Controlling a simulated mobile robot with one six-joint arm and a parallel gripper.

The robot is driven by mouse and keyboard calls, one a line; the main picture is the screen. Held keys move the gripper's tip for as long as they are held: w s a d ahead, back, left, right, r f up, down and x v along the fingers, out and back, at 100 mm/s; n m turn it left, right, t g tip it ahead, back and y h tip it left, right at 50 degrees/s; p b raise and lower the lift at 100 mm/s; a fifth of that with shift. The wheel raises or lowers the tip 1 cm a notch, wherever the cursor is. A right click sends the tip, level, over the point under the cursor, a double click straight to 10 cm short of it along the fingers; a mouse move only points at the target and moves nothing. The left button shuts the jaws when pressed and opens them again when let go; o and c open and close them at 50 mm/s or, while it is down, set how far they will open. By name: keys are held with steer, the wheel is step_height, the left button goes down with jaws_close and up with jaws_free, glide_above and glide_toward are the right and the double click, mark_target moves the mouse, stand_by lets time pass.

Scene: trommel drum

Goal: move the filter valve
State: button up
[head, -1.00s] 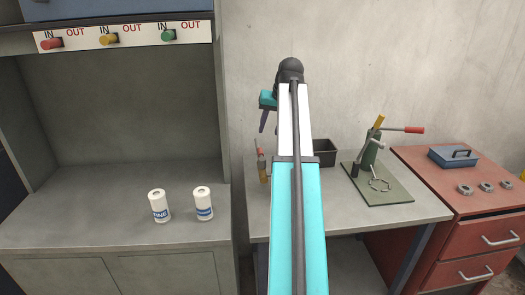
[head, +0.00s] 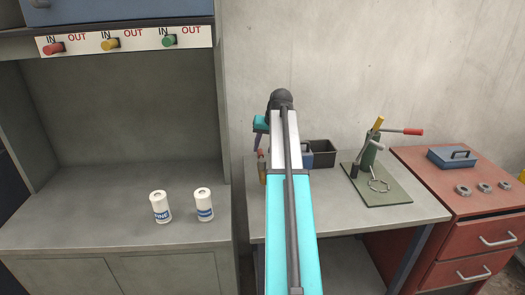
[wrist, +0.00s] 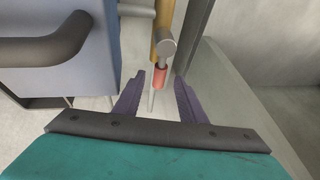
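I cannot tell for sure which part is the filter valve. Red (head: 54,48), yellow (head: 109,45) and green (head: 169,41) knobs sit on a white IN/OUT strip on the cabinet at left. My gripper (head: 258,145) is over the left of the grey bench, away from these knobs and partly hidden by my arm. In the wrist view my gripper (wrist: 160,76) is open, its purple fingers apart. A yellow upright piece with a grey round end and red part (wrist: 160,76) shows between and beyond the fingertips. I see no clear contact.
A blue box with a dark handle (wrist: 60,50) is close to the left finger. A black bin (head: 322,154) stands beside my arm. A green press on a mat (head: 385,193) is farther right. Two white canisters (head: 160,207) (head: 204,204) stand on the cabinet's counter.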

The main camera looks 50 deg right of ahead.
mark_target(261, 153)
steer(key=shift+x, duration=1.6)
jaws_close()
